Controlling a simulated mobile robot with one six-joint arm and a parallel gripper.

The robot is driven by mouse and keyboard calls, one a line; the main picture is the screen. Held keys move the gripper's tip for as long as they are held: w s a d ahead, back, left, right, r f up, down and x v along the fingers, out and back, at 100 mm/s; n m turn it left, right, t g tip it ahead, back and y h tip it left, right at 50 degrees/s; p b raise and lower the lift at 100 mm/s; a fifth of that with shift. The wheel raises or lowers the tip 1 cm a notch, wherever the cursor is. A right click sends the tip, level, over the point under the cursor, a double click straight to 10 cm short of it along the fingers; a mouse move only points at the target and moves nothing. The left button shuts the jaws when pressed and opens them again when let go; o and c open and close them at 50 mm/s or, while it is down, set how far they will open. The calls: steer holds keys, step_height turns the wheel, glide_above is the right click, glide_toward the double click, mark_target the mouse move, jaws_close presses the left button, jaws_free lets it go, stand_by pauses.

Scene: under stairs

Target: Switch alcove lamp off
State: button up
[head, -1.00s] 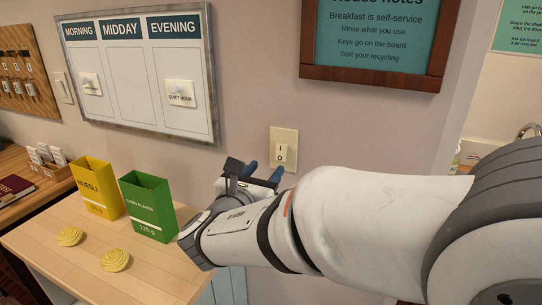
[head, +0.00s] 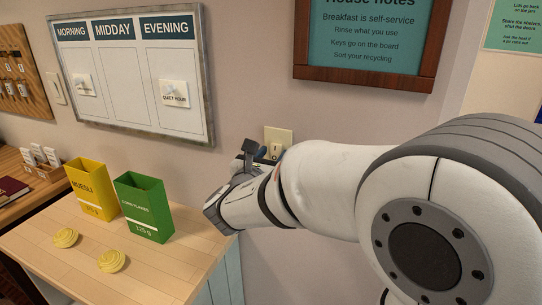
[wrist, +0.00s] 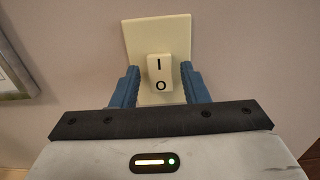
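The cream wall switch (head: 278,133) is below the framed notice in the head view, its lower part hidden by my gripper (head: 262,155). In the wrist view its plate (wrist: 157,32) carries a rocker (wrist: 159,72) marked I above and O below. My gripper (wrist: 159,69) is open there, its two blue fingers apart on either side of the rocker with nothing between them gripped. I cannot tell whether the fingertips touch the plate. No lamp is in view.
A framed house-notes sign (head: 366,40) hangs above the switch. A planner board (head: 133,75) hangs to the left. Below are a yellow muesli box (head: 93,188), a green cornflakes box (head: 144,207) and two yellow round things (head: 111,261) on a wooden top (head: 60,275).

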steer(key=c, duration=0.8)
steer(key=f+b, duration=0.1)
steer(key=b, duration=0.3)
steer(key=shift+f+t, duration=0.1)
steer(key=shift+t, duration=0.3)
steer(key=shift+c, duration=0.2)
steer(key=t+b, duration=0.1)
steer(key=b, duration=0.2)
steer(key=t+h+b, duration=0.1)
steer(key=b, duration=0.2)
steer(key=shift+f, duration=0.25)
steer(key=shift+r+t+b, duration=0.1)
steer(key=shift+t+b, duration=0.3)
steer(key=shift+b, duration=0.35)
steer(key=shift+r, duration=0.15)
steer(key=o, duration=1)
